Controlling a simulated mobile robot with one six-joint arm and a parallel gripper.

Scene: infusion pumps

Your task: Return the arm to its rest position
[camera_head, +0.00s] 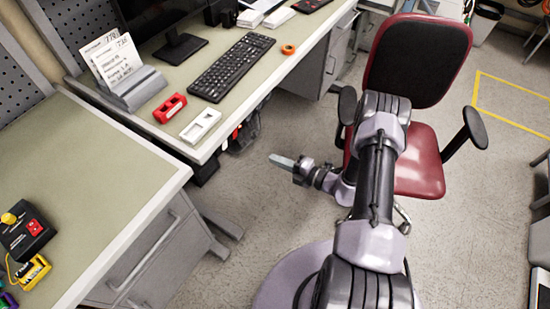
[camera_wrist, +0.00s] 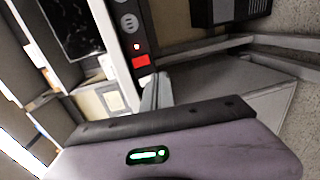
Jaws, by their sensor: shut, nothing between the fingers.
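My gripper (camera_head: 280,161) is at the end of my arm, low in the gap between the desk and the red chair. It points left toward the desk's underside and looks closed and empty. It touches nothing that I can see. In the wrist view its fingers (camera_wrist: 155,92) show as a narrow grey shape beyond my wrist housing. My arm reaches from the bottom right up toward the chair, then folds back left at the wrist.
A red office chair (camera_head: 424,165) stands close behind my arm. The desk (camera_head: 268,72) holds a keyboard (camera_head: 232,67), a red block (camera_head: 170,108) and a white tray (camera_head: 200,126). A workbench (camera_head: 70,150) is at left. The floor (camera_head: 270,215) between bench and arm is open.

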